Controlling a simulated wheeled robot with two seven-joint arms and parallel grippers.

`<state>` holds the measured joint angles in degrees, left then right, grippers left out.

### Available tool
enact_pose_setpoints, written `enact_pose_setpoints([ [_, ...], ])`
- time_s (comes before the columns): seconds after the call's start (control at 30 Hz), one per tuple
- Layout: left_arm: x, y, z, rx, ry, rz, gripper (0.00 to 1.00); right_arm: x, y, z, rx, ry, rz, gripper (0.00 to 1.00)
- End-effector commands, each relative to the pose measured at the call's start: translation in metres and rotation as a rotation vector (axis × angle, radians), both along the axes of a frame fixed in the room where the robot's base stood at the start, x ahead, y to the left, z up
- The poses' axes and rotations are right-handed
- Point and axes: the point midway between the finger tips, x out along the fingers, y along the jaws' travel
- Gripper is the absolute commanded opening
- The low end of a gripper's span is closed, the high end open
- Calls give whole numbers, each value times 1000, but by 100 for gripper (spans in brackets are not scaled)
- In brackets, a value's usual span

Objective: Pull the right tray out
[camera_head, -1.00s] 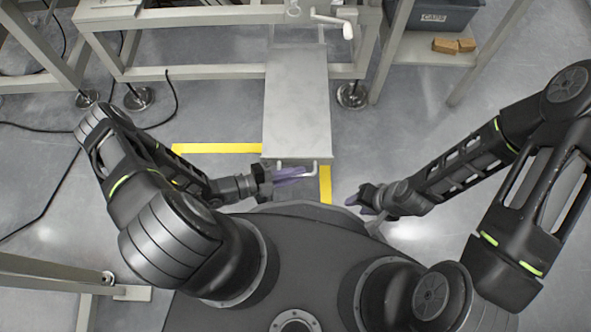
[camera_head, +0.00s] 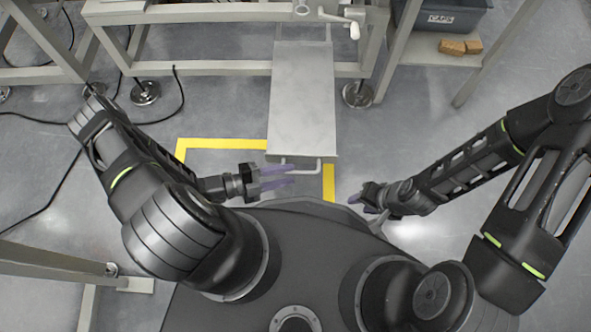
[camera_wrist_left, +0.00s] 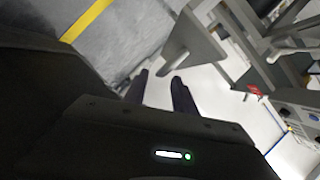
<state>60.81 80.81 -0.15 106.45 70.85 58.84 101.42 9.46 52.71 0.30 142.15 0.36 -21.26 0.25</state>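The right tray (camera_head: 302,100) is a long, flat grey metal tray that sticks out from the frame toward me. A pale bent handle (camera_head: 304,171) is on its front end. My left gripper (camera_head: 293,175) is open, its two purple fingers apart at the left of the handle. I cannot tell whether a finger touches it. In the left wrist view the left gripper (camera_wrist_left: 161,77) shows a gap between dark fingers with nothing held. My right gripper (camera_head: 359,205) is low at the right of the tray, fingers apart and empty, clear of the handle.
A grey metal frame (camera_head: 215,73) stands behind, with a white crank (camera_head: 353,29) above the tray. A shelf at the top right holds a dark bin (camera_head: 450,16) and brown blocks (camera_head: 459,47). Yellow tape (camera_head: 222,144) marks the floor. Floor right of the tray is clear.

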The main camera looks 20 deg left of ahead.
Motion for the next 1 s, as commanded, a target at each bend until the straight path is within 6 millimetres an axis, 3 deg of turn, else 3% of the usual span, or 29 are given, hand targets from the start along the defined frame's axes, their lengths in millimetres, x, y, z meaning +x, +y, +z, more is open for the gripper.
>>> enact_pose_setpoints([
  [0.1, -10, 16, 5, 3, -1, 2, 32, -1, 0, 5, 0, 2, 1, 36],
  [0.27, -17, 25, 7, 0, 0, 0, 32, -1, 0, 6, 1, 3, 1, 36],
  [0.83, -17, 26, 7, 1, -1, 0, 32, -1, 0, 6, 1, 3, 1, 36],
  [1.0, -17, 26, 18, 1, -1, 0, 32, -2, 1, 18, 2, 5, 4, 36],
])
